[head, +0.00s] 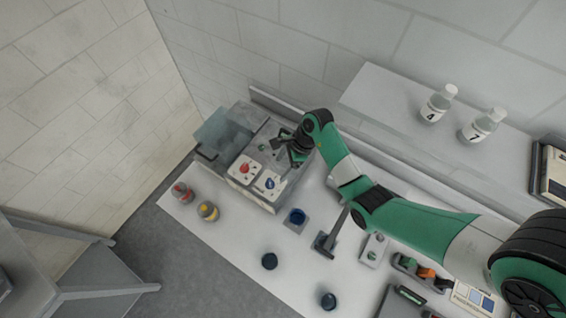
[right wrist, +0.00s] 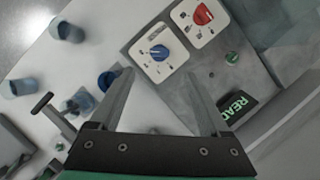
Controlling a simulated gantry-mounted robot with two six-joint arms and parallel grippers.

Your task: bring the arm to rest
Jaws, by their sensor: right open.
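My right arm, green and grey, reaches in from the right in the head view. Its gripper (head: 290,154) hangs over the grey washer (head: 240,150), close to its control panel. In the right wrist view the two fingers of the right gripper (right wrist: 160,82) are apart with nothing between them. Beyond the fingertips are a blue knob (right wrist: 159,53) and a red knob (right wrist: 203,14) on white dial plates. A dark READY display (right wrist: 236,106) lies to the right of the fingers. My left gripper is in neither view.
Two numbered bottles (head: 437,103) stand on a shelf (head: 390,92). Two small jars (head: 207,211), a blue cup (head: 296,217), a grey stand (head: 325,243), two dark round containers (head: 269,261) and a tray of coloured items (head: 423,271) occupy the white counter (head: 220,245).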

